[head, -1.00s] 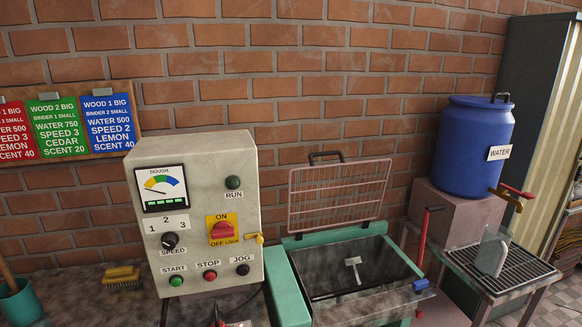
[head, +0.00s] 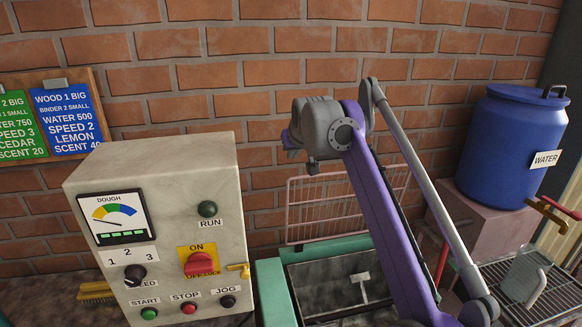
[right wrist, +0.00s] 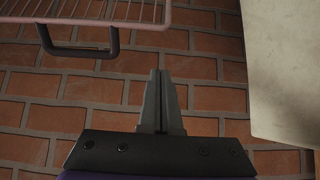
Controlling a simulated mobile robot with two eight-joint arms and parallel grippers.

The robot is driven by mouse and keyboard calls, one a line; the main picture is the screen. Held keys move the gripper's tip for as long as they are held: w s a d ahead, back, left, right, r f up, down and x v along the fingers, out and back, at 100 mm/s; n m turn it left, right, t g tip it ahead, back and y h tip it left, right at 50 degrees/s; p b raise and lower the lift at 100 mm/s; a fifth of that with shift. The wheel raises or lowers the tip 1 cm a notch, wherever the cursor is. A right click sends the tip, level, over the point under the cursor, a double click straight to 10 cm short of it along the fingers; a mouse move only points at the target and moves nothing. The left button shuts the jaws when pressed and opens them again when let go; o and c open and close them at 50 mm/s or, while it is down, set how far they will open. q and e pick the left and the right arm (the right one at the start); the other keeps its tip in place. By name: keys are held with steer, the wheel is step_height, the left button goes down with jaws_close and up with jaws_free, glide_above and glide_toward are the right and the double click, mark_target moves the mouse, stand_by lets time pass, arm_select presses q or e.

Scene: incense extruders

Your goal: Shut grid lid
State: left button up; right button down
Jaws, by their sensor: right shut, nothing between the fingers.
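The grid lid (head: 318,205) is a pink wire grid. It stands raised at the back of the green-edged trough (head: 325,283), in front of the brick wall. My purple right arm crosses in front of the lid and hides its middle and its handle. My right gripper (head: 314,128) is above the lid's top left part in the head view. In the right wrist view its fingers (right wrist: 160,78) are shut and empty, pointing at the wall. The lid (right wrist: 95,14) and its dark handle (right wrist: 78,50) show there at upper left, apart from the fingers. My left gripper is not in view.
A control box (head: 165,220) with dial, switch and buttons stands left of the trough. A blue water barrel (head: 512,148) on a block, a drip grate and a clear jug (head: 522,275) are on the right. Recipe boards hang at far left.

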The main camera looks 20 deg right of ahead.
steer(key=x, duration=1)
steer(key=shift+s+f+b, duration=0.2)
steer(key=shift+s+b, duration=0.5)
steer(key=shift+s, duration=1.45)
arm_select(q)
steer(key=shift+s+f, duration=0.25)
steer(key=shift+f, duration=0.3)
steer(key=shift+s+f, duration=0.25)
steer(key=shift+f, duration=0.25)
